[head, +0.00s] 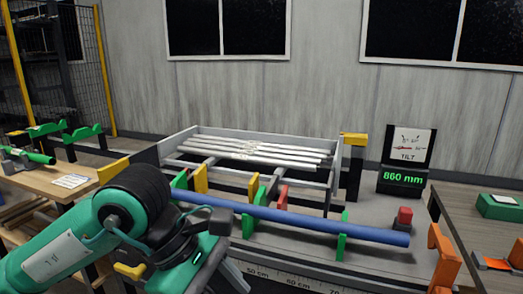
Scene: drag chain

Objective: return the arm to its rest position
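My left arm (60,255), green with black joints, comes in from the lower left and bends at a black wrist. Its gripper end (222,268) points down toward the bottom edge, in front of the near left part of the bench. Its fingertips do not show clearly, so I cannot tell whether it is open or holds anything. A long blue tube (300,217) lies across green supports (342,238) just beyond the wrist. The arm overlaps the area near its left end. My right gripper is not in view.
Several pale rods (255,150) lie in a grey rack behind the tube. A red button (404,216) stands right of the tube, near a sign reading 860 mm (403,179). Orange brackets (442,255) stand at the right. A wooden table (45,178) holds green parts at left.

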